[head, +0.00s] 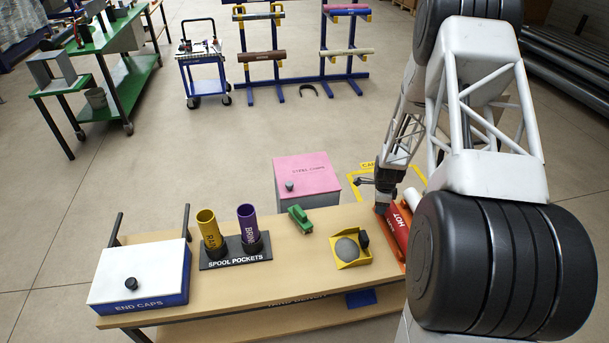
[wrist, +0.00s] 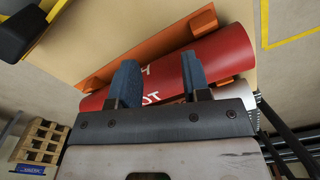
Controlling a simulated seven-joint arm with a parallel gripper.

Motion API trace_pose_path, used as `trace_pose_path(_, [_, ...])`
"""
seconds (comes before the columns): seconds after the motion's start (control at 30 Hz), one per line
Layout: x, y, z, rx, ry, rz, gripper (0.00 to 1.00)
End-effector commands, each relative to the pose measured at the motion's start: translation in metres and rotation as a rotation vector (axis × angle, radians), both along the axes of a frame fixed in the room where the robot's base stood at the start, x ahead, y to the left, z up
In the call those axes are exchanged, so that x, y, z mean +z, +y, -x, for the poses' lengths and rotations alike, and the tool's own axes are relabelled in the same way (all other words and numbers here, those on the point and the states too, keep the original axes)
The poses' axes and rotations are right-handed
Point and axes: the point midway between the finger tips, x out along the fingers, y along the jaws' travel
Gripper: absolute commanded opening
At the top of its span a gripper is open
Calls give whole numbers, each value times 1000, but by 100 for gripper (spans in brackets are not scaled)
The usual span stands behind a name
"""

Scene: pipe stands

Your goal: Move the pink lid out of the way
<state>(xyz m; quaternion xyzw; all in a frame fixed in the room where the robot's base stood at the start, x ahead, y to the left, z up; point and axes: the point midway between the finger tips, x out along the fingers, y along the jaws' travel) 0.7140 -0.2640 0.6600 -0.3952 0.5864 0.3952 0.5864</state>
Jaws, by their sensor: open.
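Nothing shows held between the fingers. In the head view my gripper (head: 381,208) is at the bench's right end, right of the pink lid and apart from it. The lid is not seen in the wrist view.
The red cylinder rests in an orange holder (wrist: 120,63).

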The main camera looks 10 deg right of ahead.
Motion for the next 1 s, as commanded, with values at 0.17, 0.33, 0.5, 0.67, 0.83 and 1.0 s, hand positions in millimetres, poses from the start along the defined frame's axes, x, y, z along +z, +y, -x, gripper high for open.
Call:
trace_pose_path(0.17, [0, -8, 5, -2, 0, 0, 44])
trace_pose_path(0.33, [0, -14, 8, -2, 0, 0, 44])
trace_pose_path(0.5, [0, -15, 9, -1, 0, 0, 44])
trace_pose_path(0.67, [0, -15, 9, -1, 0, 0, 44])
trace_pose_path(0.83, [0, -16, 10, -1, 0, 0, 44])
trace_pose_path(1.0, [0, -20, 12, -1, 0, 0, 44])
